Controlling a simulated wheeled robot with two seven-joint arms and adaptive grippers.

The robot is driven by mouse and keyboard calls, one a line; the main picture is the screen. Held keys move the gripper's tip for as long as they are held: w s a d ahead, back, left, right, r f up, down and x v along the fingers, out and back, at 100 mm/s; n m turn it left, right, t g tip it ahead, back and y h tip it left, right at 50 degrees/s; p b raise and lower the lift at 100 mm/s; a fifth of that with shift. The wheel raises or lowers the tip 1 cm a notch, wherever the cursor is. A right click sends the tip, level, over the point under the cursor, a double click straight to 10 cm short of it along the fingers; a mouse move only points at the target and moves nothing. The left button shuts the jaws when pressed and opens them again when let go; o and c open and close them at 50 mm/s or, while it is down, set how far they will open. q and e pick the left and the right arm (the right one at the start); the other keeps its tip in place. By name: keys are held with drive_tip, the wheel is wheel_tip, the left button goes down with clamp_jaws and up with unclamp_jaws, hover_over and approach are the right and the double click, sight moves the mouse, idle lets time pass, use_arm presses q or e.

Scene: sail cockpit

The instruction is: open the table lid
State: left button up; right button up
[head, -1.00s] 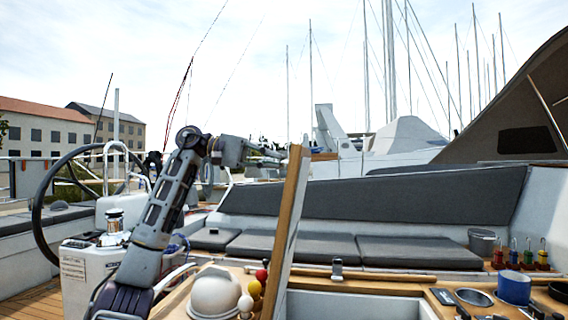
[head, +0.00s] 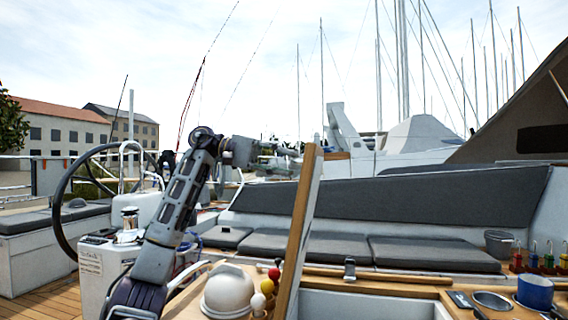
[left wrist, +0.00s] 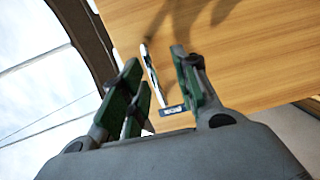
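The table lid (head: 301,230) stands steeply raised in the head view, seen nearly edge-on, its top tilted slightly right. My left gripper (head: 288,152) is beside the lid's top, on its left. In the left wrist view the lid's wooden face (left wrist: 235,50) fills the upper right. The left gripper (left wrist: 157,65) has its green-padded fingers apart there. A thin pale strip and a small dark plate (left wrist: 172,109) show between the fingers; whether the fingers touch the lid, I cannot tell. The open table box (head: 365,305) shows right of the lid. My right gripper is out of view.
A white dome (head: 228,290) and several coloured balls (head: 267,286) sit left of the lid. A blue cup (head: 535,291) and a round dish (head: 492,300) are at the right. A grey cushioned bench (head: 310,246) runs behind. A steering wheel (head: 75,215) is at the left.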

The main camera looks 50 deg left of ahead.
use_arm(q)
drive_tip(key=v, duration=1.1)
drive_tip(key=shift+s+a, duration=0.15)
drive_tip(key=shift+a, duration=0.15)
idle(0.4)
